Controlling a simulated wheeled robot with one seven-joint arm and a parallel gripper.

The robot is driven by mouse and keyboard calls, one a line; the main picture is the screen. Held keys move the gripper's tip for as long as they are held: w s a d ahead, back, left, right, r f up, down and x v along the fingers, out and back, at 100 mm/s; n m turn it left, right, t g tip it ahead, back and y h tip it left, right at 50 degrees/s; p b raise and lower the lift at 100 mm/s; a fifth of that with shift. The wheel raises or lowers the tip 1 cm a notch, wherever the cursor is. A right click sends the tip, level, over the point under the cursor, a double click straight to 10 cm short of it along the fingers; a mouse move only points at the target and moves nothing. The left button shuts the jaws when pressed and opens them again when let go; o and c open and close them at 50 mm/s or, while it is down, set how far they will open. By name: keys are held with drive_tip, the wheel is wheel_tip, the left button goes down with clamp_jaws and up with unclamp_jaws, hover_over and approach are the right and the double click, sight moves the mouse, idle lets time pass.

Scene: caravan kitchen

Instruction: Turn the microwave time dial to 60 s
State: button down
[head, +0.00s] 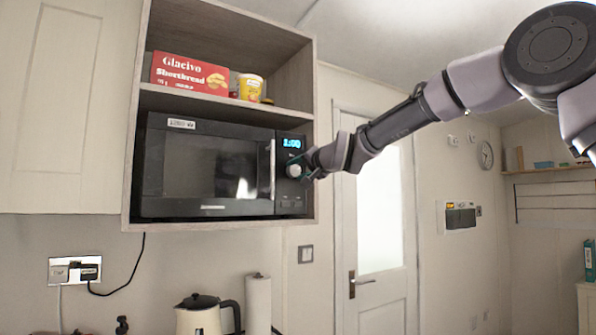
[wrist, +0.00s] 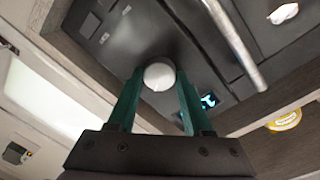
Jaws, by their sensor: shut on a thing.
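The black microwave (head: 160,165) sits in the lower bay of a wall cabinet with its door shut. Its round pale time dial (head: 294,171) is on the panel at the right, below a lit blue display (head: 292,143) that appears to read 1:00. My gripper (head: 304,169) reaches the dial from the right. In the wrist view the dial (wrist: 159,76) sits between the two green fingers of my gripper (wrist: 160,84), which are closed on it. The display (wrist: 209,101) is partly hidden there.
A bar door handle (head: 273,170) stands out just left of the panel. A red shortbread box (head: 190,73) and a yellow tub (head: 250,87) are on the shelf above. A kettle (head: 206,315) and a paper roll (head: 258,303) stand below.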

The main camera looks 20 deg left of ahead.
drive_tip(key=shift+c, duration=1.6)
unclamp_jaws()
drive_tip(key=v, duration=1)
drive_tip(key=shift+s+d, duration=0.2)
drive_tip(key=shift+d, duration=0.15)
